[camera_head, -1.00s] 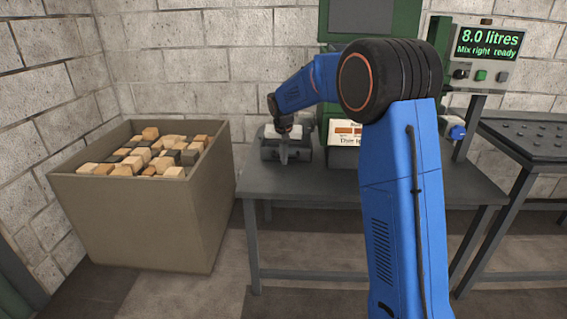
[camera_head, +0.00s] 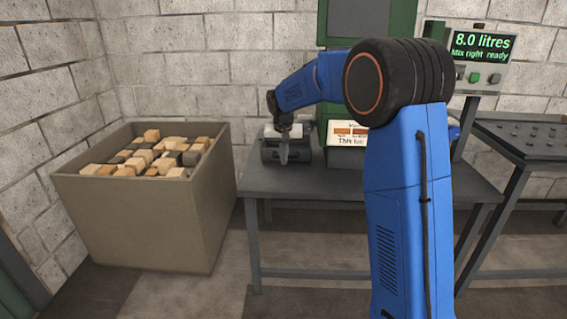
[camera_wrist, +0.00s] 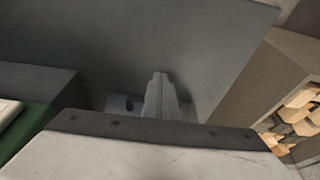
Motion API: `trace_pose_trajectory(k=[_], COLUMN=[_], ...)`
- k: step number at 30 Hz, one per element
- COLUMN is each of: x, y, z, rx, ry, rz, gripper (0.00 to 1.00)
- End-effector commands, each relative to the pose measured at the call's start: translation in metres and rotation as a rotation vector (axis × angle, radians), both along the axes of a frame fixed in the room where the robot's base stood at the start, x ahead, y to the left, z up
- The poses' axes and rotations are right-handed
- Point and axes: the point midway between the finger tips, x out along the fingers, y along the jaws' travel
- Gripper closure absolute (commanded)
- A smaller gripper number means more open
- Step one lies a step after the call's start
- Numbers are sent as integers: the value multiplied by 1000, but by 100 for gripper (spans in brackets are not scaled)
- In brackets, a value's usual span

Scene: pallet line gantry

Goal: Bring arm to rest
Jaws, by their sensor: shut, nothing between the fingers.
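My blue arm rises in front of the work table, and its forearm reaches left over the tabletop. My gripper (camera_head: 284,157) points down at the grey block-like fixture (camera_head: 270,150) on the table's left part. In the wrist view my gripper (camera_wrist: 160,80) is shut with nothing between its fingers. A pale slab with a dark edge (camera_wrist: 150,155) fills the bottom of that view and hides part of the gripper. I cannot tell whether the gripper touches the fixture.
A large bin (camera_head: 140,220) of wooden blocks stands left of the table (camera_head: 320,185). A panel (camera_head: 482,45) reads "8.0 litres, Mix right ready". A small sign (camera_head: 347,133) is partly behind my arm. A dark perforated table (camera_head: 525,140) stands right. Floor between bin and table is clear.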

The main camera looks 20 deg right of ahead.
Motion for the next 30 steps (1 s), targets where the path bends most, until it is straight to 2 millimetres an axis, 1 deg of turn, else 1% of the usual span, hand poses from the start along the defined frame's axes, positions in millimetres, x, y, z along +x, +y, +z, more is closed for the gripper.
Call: trace_pose_trajectory(k=[1,9,12,16,19,20,23,30], x=[-2,-14,-16,-20,-28,-33,-56,-133], y=[1,5,6,7,5,4,0,-12], z=[10,51,61,68,74,77,87,108], rx=[1,0,0,0,0,0,1,2], ry=[-4,-3,-3,-1,-3,-5,-11,-25], rz=[1,1,1,1,6,9,21,68], gripper=[100,100,100,100,100,100,100,100])
